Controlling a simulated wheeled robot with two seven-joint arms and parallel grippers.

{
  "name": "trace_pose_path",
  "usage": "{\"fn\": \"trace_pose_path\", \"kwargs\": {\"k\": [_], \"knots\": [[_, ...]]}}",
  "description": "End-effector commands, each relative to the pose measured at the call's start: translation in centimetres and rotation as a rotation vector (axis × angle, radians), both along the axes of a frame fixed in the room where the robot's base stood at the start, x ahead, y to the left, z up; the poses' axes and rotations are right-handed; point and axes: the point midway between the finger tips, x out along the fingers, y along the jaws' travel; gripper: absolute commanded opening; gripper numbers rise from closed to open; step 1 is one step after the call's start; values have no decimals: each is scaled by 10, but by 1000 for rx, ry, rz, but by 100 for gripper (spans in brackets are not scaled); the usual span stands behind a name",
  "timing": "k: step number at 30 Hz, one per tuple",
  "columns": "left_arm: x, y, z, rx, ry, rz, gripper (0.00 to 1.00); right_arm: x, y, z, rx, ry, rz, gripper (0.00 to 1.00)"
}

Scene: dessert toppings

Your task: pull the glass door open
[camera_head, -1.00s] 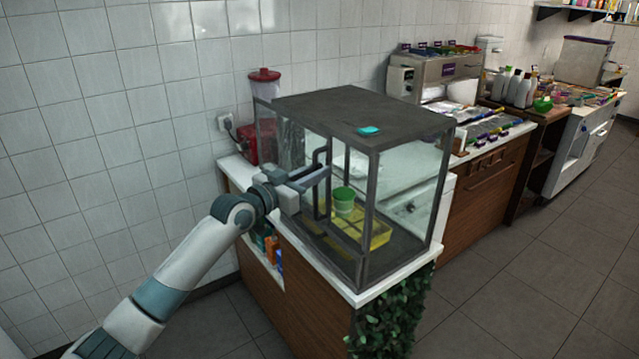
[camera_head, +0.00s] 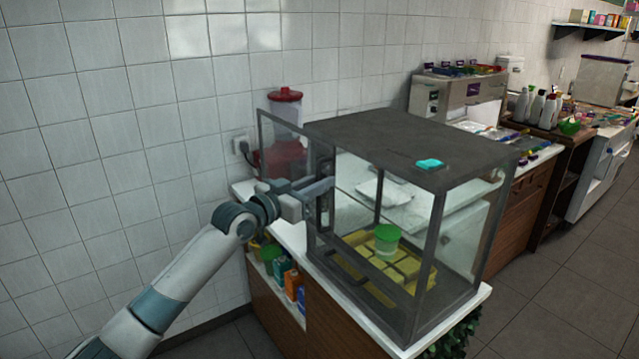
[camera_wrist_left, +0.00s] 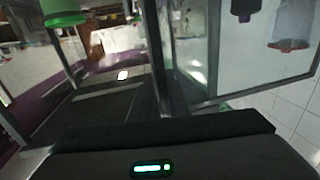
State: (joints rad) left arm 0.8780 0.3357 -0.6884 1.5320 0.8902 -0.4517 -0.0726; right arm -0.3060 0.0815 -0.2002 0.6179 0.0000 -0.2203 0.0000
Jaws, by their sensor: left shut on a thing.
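The glass case (camera_head: 410,145) has a dark frame and stands on a white-topped counter. Its framed glass door (camera_head: 283,138) stands swung out on the left side, and the case front is open. My left gripper (camera_head: 322,188) is shut on the dark upright door handle (camera_head: 326,208); the fingers partly hide it. In the left wrist view the door's glass pane (camera_wrist_left: 250,55) fills the right side. My right gripper is not in view.
Inside the case, a green cup (camera_head: 387,240) stands above yellow blocks (camera_head: 360,258); the cup also shows in the wrist view (camera_wrist_left: 62,12). A teal object (camera_head: 429,164) lies on the case top. A red-lidded jar (camera_head: 286,97) stands behind the door, near the tiled wall.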

Motion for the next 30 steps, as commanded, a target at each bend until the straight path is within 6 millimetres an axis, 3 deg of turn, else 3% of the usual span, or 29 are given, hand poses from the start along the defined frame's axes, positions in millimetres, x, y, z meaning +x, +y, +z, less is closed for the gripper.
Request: {"fn": "trace_pose_path", "kwargs": {"k": [2,3,5,20,30], "knots": [[0,1,-2,4,2,2,0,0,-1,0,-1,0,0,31],[0,1,-2,4,2,2,18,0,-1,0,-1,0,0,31],[0,1,-2,4,2,2,29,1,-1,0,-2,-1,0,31],[-5,6,-2,4,1,0,29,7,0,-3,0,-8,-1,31],[-39,37,-4,4,-2,1,29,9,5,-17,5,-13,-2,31]]}}
